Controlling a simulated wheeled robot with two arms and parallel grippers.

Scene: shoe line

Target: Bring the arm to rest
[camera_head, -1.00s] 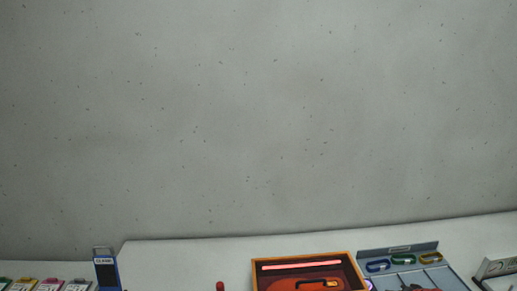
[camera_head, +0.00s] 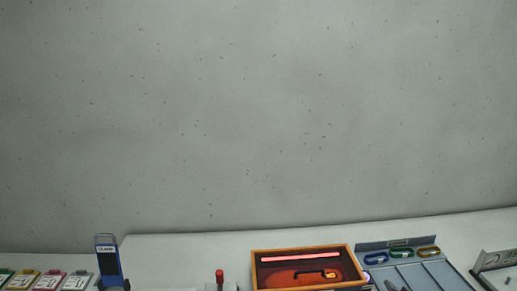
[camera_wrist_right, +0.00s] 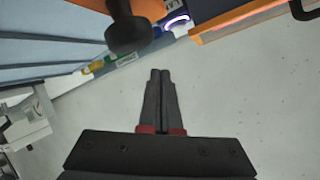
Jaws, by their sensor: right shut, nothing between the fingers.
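My right gripper (camera_wrist_right: 160,73) shows in the wrist view with its two dark fingers together and nothing between them. It hangs over bare pale tabletop (camera_wrist_right: 225,115), apart from the trays around it. In the head view, only a small dark shape shows at the bottom edge over the blue-grey tray (camera_head: 412,273), and I cannot tell whether it is part of this gripper. My left gripper is not in view.
An orange-rimmed box (camera_head: 301,250) stands beside the blue-grey tray, which holds coloured rings (camera_head: 400,253). A red-topped post (camera_head: 220,277), a blue stand (camera_head: 107,262) and small cards (camera_head: 49,280) are farther left. A black knob (camera_wrist_right: 128,30) is near the gripper in the wrist view.

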